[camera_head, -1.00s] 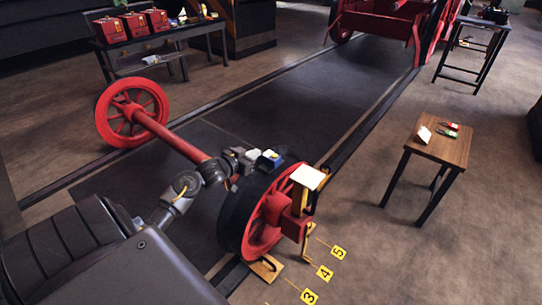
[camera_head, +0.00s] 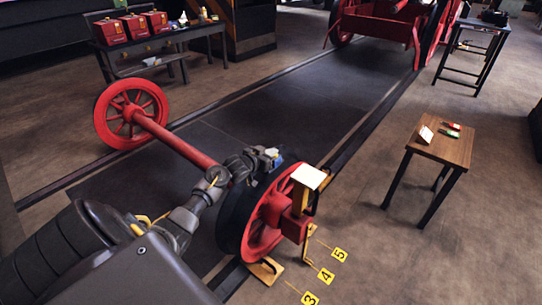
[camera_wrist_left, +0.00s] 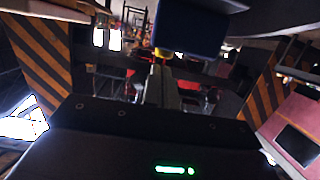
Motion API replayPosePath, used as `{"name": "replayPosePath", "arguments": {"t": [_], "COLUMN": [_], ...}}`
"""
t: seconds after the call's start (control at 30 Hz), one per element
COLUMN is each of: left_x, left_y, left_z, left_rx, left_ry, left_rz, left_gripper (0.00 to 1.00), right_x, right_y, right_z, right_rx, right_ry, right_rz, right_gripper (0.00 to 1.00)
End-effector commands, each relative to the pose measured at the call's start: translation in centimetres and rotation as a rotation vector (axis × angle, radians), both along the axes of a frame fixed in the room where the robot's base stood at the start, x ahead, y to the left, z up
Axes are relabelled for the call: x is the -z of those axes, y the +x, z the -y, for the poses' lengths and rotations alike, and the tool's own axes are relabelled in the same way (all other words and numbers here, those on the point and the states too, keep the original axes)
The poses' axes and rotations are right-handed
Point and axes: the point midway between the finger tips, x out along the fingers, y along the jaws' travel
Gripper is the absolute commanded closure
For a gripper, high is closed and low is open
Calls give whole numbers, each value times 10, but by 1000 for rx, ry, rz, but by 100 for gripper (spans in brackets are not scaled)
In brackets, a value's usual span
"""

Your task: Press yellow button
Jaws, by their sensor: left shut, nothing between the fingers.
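A small blue box (camera_head: 277,160) sits just behind the top of the near red wheel in the head view. It is partly hidden by my left gripper. A pale yellow spot shows at its top, too small to read clearly. My left gripper (camera_head: 264,156) is shut and empty, reaching over the axle with its tips at the box. In the left wrist view a dark blue block (camera_wrist_left: 185,25) fills the top, with a small yellow part (camera_wrist_left: 163,53) under its edge, close ahead of my fingers. I cannot tell whether they touch. My right gripper is not in view.
The red wheelset (camera_head: 172,146) stands on the rails beside my left arm. A white plate (camera_head: 309,177) tops a stand at the near wheel. A small wooden table (camera_head: 447,149) stands right. A dark bench (camera_head: 160,38) with red boxes is at back left.

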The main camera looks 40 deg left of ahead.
Motion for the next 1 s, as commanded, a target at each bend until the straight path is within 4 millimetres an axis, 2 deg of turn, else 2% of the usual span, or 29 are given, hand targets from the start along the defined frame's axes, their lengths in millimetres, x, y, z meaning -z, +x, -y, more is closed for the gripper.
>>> {"name": "replayPosePath", "arguments": {"t": [0.43, 0.63, 1.0], "left_x": [5, 24, 28], "left_y": [0, 0, -2], "left_z": [0, 0, 2], "left_rx": [0, -1, 2], "left_ry": [-1, -3, -4], "left_rz": [1, -2, -14], "left_gripper": [100, 100, 100], "right_x": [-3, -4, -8], "right_y": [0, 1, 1], "right_z": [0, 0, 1], "right_rx": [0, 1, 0], "right_ry": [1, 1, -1], "right_rz": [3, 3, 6], "right_gripper": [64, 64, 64]}}
